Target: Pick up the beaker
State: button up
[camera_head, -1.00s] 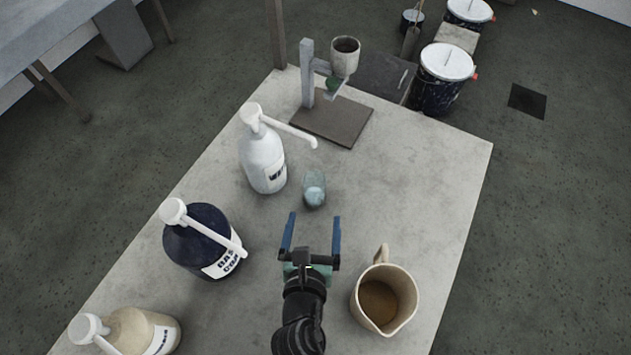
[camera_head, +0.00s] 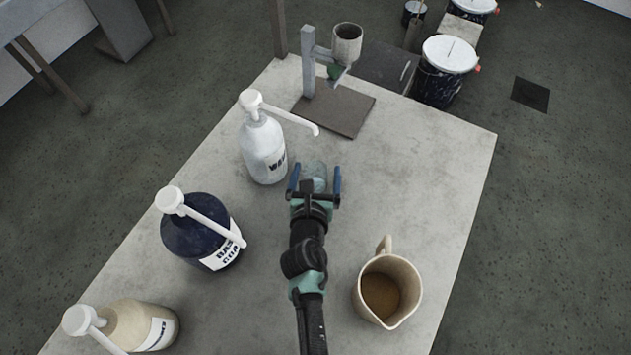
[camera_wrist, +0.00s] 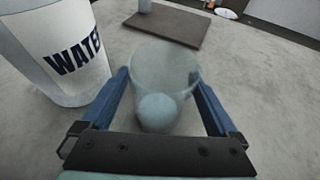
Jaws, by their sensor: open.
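The beaker (camera_head: 315,172) is a small translucent glass vessel standing upright on the table, with a pale blue round shape low in it. In the wrist view the beaker (camera_wrist: 163,80) stands between the two blue fingers. My gripper (camera_head: 315,182) is open, with one finger on each side of the beaker. In the wrist view my gripper (camera_wrist: 163,92) shows its fingers around the beaker, and I cannot tell whether either touches it. The gripper body hides the near lower part of the beaker in the head view.
A white WATER pump bottle (camera_head: 262,150) stands close left of the beaker; it fills the wrist view's left (camera_wrist: 60,50). A dark pump bottle (camera_head: 195,235), a beige pump bottle (camera_head: 140,325) and a beige jug (camera_head: 388,290) stand nearer. A stand with a cup (camera_head: 347,45) is behind.

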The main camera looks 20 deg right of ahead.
jog(key=c, duration=1.4)
jog(key=shift+w, duration=0.1)
grip_shut()
jog(key=shift+r, duration=0.2)
